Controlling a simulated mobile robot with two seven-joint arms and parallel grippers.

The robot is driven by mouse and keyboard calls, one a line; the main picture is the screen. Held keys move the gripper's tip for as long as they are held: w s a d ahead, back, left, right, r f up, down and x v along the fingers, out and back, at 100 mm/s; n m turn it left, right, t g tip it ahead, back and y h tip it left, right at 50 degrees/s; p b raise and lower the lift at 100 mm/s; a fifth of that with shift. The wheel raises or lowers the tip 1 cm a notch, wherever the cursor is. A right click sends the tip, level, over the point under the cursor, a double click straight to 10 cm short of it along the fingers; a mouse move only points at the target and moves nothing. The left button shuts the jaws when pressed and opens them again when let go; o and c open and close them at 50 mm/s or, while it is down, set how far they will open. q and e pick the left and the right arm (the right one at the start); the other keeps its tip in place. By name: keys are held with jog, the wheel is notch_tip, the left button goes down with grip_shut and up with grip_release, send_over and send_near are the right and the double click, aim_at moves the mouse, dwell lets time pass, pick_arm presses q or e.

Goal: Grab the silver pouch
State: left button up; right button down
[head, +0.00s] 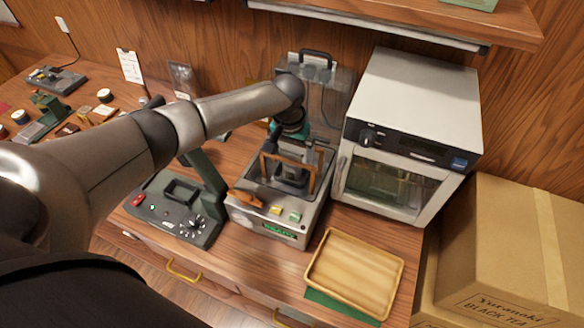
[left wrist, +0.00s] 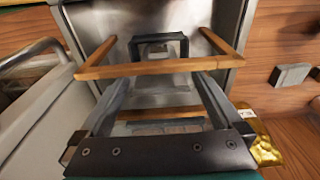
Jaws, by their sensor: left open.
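My left gripper (head: 291,172) is open over the chamber of a grey benchtop machine (head: 262,219), within or just above a wooden frame (head: 262,168). In the left wrist view its two grey fingers (left wrist: 163,82) are apart, and the wooden frame (left wrist: 160,68) crosses the picture close to them. I cannot make out a pouch held between them. A greyish, shiny upright packet (head: 182,76) by the back wall may be the silver pouch; it is too small to be sure. A gold packet (left wrist: 262,146) shows at the right of the left wrist view.
A clear lid (head: 333,95) stands raised behind the chamber. A white oven (head: 412,110) is close on the right. An empty wooden tray (head: 313,276) lies in front. A dark green device (head: 176,212) stands to the left, and cardboard boxes (head: 515,240) are at far right.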

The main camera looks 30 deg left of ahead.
pick_arm(q)
jog(key=shift+w+f, duration=0.1)
jog(key=shift+f, duration=0.65)
jog(key=c, duration=1.4)
jog(key=shift+r, duration=0.15)
